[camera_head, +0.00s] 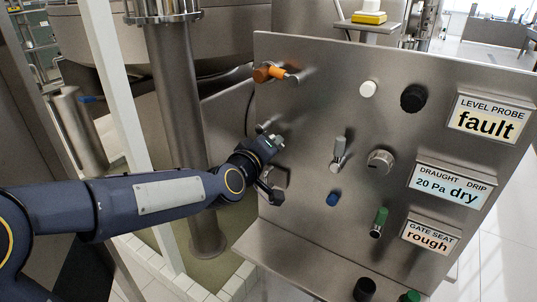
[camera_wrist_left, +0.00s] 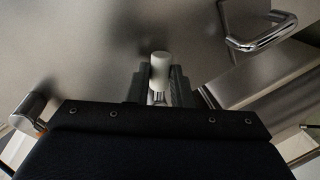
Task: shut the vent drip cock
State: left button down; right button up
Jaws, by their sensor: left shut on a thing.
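My left gripper (camera_head: 271,139) is at the left side of the steel panel (camera_head: 300,118), below the orange-handled lever. In the left wrist view, its two dark fingers (camera_wrist_left: 160,88) are shut on a small lever with a cream, rounded grip (camera_wrist_left: 160,66) and a bright metal stem. The grip sticks out beyond the fingertips; the lower stem is hidden between the fingers. In the head view the gripper mostly hides this lever. No label on it can be read, so I cannot tell by name that it is the vent drip cock. My right gripper is not in view.
The panel also bears an orange-handled lever (camera_head: 270,73), white knob (camera_head: 368,89), black knob (camera_head: 413,98), grey lever (camera_head: 339,152), round metal knob (camera_head: 380,161), blue button (camera_head: 332,199) and green handle (camera_head: 380,220). A white post (camera_head: 118,90) stands left.

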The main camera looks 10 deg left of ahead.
pick_arm(q)
jog(key=n, duration=0.1)
jog(key=r+n+b, duration=0.1)
jog(key=n, duration=0.1)
jog(key=shift+d+r+g+h, duration=0.2)
jog(key=shift+g+h, duration=0.1)
jog(key=shift+r+n+h+b, duration=0.4)
jog(key=shift+r+n+b, duration=0.3)
jog(key=shift+n, duration=0.6)
jog(key=shift+r, duration=0.1)
jog(key=c, duration=1.3)
grip_release()
jog(key=p+v, duration=0.1)
jog(key=v, duration=0.7)
